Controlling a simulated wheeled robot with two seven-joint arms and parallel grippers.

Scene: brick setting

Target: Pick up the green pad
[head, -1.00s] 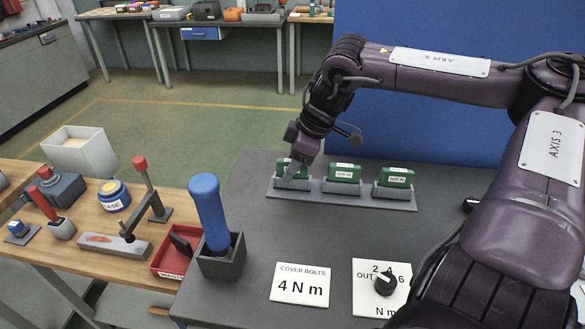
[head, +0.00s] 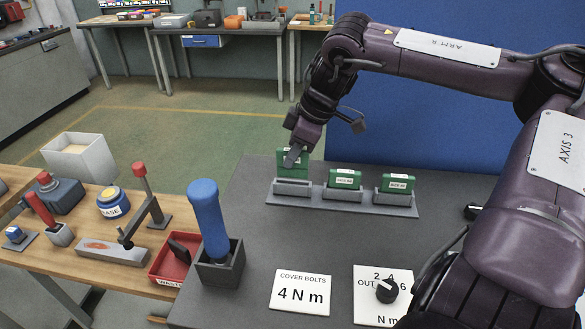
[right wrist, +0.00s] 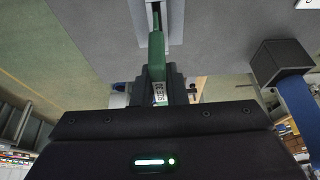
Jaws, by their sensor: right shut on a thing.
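A green pad (head: 283,170) with a white label stands upright above the left slot of a grey rack (head: 292,188) on the dark grey bench. My right gripper (head: 293,157) reaches down from above and is shut on this pad; the fingers hide part of it. In the right wrist view the pad (right wrist: 157,58) shows edge-on between the fingers, above the slot. Whether its lower edge is fully clear of the slot I cannot tell. Two similar green pads sit in the middle (head: 345,180) and right (head: 397,183) slots. My left gripper is not in view.
A blue-handled tool (head: 208,215) stands in a dark holder at the bench's left edge. A torque card (head: 300,292) and a dial plate (head: 368,312) lie in front. A blue panel (head: 430,115) rises behind the rack. The bench between rack and cards is clear.

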